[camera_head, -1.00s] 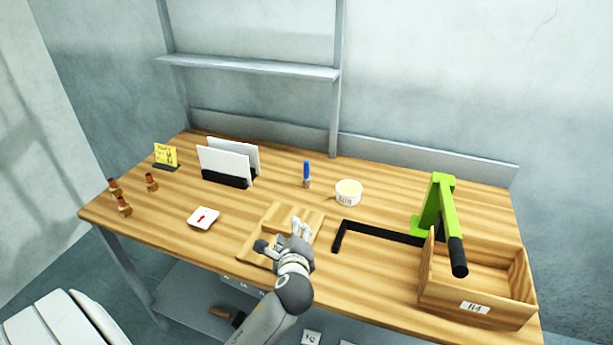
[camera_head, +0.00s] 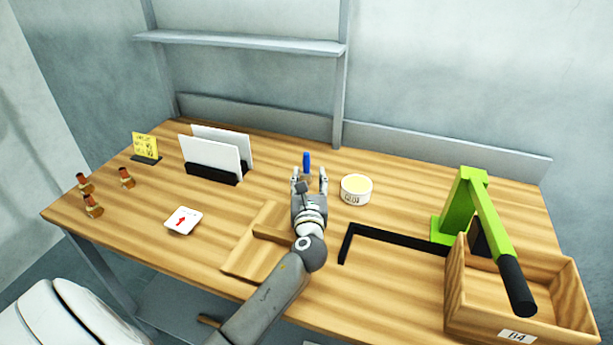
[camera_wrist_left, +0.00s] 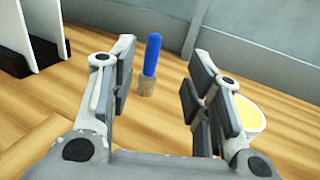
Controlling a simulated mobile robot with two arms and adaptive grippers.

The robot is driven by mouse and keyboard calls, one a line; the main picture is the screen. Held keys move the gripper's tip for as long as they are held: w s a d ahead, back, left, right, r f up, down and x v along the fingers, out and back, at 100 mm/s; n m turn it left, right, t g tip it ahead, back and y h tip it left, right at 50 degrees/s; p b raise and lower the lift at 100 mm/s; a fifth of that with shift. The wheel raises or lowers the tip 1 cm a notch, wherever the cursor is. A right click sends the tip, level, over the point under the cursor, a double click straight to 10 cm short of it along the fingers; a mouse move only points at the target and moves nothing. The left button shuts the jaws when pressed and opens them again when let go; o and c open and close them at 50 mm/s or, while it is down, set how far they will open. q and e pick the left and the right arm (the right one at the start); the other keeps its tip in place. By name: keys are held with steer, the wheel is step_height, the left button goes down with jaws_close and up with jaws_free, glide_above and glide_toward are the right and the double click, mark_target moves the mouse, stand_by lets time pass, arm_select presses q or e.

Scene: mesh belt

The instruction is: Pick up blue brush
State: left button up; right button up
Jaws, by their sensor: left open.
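The blue brush (camera_head: 306,161) stands upright on the wooden table, blue handle up, its lower part partly hidden by my gripper in the head view. In the left wrist view the brush (camera_wrist_left: 151,62) shows whole, its brownish bristle end down on the wood. My left gripper (camera_head: 309,176) is open, with its fingers pointing at the brush. In the left wrist view the brush appears between the two fingers but beyond their tips, apart from them. My right gripper is not in view.
A white tub (camera_head: 356,190) with yellow contents stands just right of my left gripper. A black rack (camera_head: 212,173) with white panels is to the left. A green press (camera_head: 466,205) and wooden box (camera_head: 500,309) stand at the right. A wooden tray (camera_head: 240,262) lies nearer.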

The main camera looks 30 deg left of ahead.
mark_target(306, 158)
arm_select(q)
steer(key=shift+w+a+f, duration=0.4)
steer(key=shift+w+f, duration=0.25)
steer(key=shift+f, duration=0.1)
steer(key=x, duration=0.4)
steer(key=shift+r, duration=0.25)
steer(key=shift+w+a+f, duration=0.1)
steer(key=shift+w+a, duration=0.3)
steer(key=shift+w, duration=0.1)
steer(key=w+a, duration=0.2)
steer(key=shift+w+a+r+p, duration=0.3)
steer(key=shift+w+r, duration=0.05)
steer(key=shift+w, duration=0.05)
steer(key=shift+w+a+f, duration=0.15)
steer(key=shift+w+a, duration=0.2)
steer(key=shift+w, duration=0.25)
steer(key=shift+s, duration=0.1)
jaws_close()
